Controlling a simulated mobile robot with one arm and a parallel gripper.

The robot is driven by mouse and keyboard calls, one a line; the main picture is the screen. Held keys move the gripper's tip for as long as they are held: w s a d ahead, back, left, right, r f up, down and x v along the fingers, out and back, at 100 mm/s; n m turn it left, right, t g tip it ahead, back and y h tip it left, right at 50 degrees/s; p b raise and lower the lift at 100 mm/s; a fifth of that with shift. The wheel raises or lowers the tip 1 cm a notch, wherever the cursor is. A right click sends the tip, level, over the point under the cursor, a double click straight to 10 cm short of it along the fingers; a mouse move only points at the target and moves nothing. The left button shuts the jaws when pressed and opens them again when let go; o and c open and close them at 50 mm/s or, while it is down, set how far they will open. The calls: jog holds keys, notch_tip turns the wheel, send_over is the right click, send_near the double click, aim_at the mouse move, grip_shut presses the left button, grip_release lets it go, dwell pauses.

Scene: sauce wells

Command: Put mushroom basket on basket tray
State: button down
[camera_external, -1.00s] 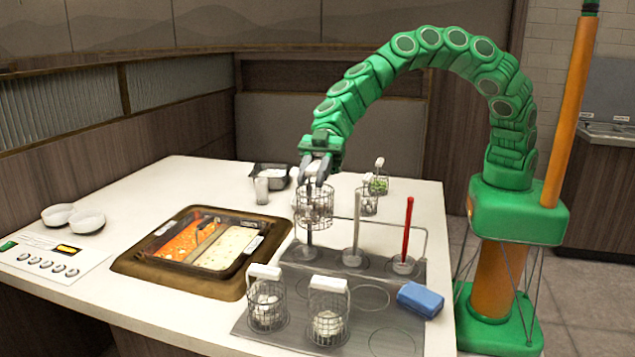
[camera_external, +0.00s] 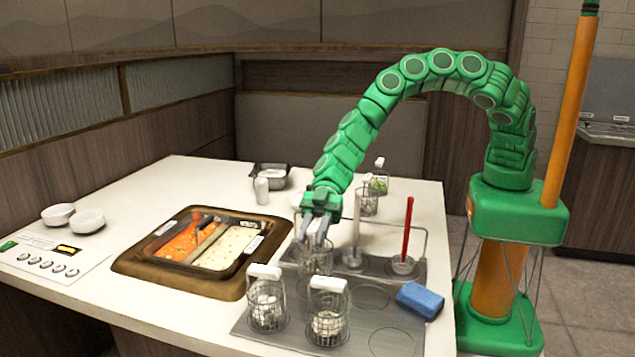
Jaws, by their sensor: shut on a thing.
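My gripper (camera_external: 317,238) is shut on a wire basket (camera_external: 314,262), which I take to be the mushroom basket. Its contents are small and hard to tell. The basket hangs upright, low beside the ladle stand at the back left of the grey basket tray, and I cannot tell whether it touches anything below. My gripper hides its handle and upper part. The grey basket tray (camera_external: 375,322) lies at the table's front right, with round marked places, several of them empty. Two white-handled baskets stand on it, a left one (camera_external: 266,310) and a right one (camera_external: 328,322).
A ladle stand (camera_external: 375,265) with a white-handled and a red-handled ladle (camera_external: 407,228) is behind the tray. A blue sponge (camera_external: 420,299) lies at its right. A two-part hot pot (camera_external: 190,285) is at left. More baskets (camera_external: 369,203) stand behind.

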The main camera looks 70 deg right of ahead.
aim_at(313, 249)
jog(key=shift+f, duration=2.25)
jog(key=c, duration=0.8)
grip_release()
jog(key=shift+c, duration=0.2)
jog(key=shift+d+r, duration=0.4)
jog(key=v, duration=1.1)
jog(key=shift+d, duration=0.1)
